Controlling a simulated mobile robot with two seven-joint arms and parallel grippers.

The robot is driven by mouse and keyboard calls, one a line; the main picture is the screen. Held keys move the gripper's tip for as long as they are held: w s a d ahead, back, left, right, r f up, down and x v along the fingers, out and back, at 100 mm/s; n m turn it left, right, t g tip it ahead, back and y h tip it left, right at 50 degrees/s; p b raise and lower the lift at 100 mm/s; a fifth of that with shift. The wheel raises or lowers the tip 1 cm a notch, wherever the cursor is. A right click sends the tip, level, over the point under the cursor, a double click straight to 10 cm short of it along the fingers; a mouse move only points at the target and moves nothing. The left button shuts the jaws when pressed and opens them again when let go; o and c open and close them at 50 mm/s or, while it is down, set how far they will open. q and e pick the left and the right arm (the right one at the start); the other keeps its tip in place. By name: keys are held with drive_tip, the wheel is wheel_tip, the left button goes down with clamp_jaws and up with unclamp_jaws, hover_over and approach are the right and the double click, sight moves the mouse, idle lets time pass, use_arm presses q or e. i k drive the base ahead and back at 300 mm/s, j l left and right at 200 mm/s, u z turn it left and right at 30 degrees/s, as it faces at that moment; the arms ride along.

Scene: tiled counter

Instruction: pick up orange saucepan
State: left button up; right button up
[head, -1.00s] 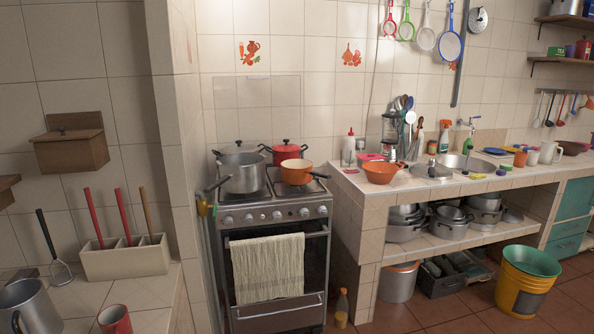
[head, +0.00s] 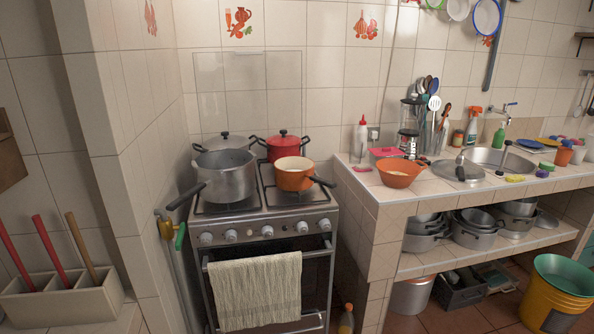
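The orange saucepan (head: 294,178) sits on the front right of the stove top (head: 246,210). It has a pale inside and a dark handle that points right, toward the counter. A large grey metal saucepan (head: 228,182) stands just left of it, with its dark handle pointing to the lower left. A red lidded pot (head: 283,148) stands close behind it. Neither of my grippers shows in the head view.
A tiled counter (head: 378,190) stands right of the stove, with an orange bowl (head: 398,172), a white bottle (head: 362,134) and a sink. A cloth (head: 256,290) hangs on the oven handle. A tiled wall (head: 130,150) stands left of the stove.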

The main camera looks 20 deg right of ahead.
sight(291, 173)
drive_tip(key=i+l+u, duration=0.15)
drive_tip(key=i+l, duration=0.6)
